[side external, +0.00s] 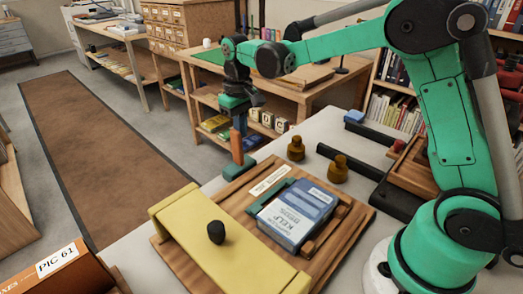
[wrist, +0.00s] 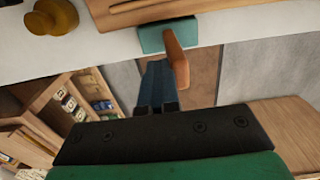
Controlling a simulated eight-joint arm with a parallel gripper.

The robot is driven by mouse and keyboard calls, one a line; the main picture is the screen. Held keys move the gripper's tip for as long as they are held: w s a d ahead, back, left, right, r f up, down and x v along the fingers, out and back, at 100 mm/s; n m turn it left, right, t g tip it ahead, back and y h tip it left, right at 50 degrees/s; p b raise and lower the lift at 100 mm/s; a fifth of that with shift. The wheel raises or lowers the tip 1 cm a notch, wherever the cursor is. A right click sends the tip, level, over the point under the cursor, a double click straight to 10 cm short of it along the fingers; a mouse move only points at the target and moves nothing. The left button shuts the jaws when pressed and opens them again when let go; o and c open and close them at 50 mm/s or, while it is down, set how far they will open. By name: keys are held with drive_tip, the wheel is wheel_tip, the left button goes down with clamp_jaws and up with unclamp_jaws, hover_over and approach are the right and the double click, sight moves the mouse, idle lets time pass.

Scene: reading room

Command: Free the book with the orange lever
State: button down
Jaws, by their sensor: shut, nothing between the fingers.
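The blue book (side external: 297,215) lies on a wooden board (side external: 345,235), with a teal strip (side external: 270,207) along its left side. The orange lever (side external: 236,146) stands upright on a teal block (side external: 243,166) at the board's far corner. The lever also shows in the wrist view (wrist: 177,58), with its teal block (wrist: 168,35). My gripper (side external: 241,126) is shut and empty, pointing down just above the lever in the side view. In the wrist view its fingers (wrist: 156,66) are close beside the lever; I cannot tell whether they touch.
A yellow panel (side external: 200,235) with a black knob (side external: 216,232) covers the board's near left part. Two brass weights (side external: 296,148) (side external: 338,169) stand behind the board. A box labelled PIC 61 (side external: 60,270) is at the lower left. The table edge runs close to the lever.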

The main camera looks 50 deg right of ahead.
drive_tip(key=shift+a+f, duration=0.5)
drive_tip(key=shift+f, duration=0.1)
drive_tip(key=shift+s+a, duration=0.1)
drive_tip(key=shift+a, duration=0.55)
drive_tip(key=shift+d, duration=0.1)
drive_tip(key=shift+d, duration=0.7)
drive_tip(key=shift+r, duration=0.15)
wheel_tip(320, 180, up, 10)
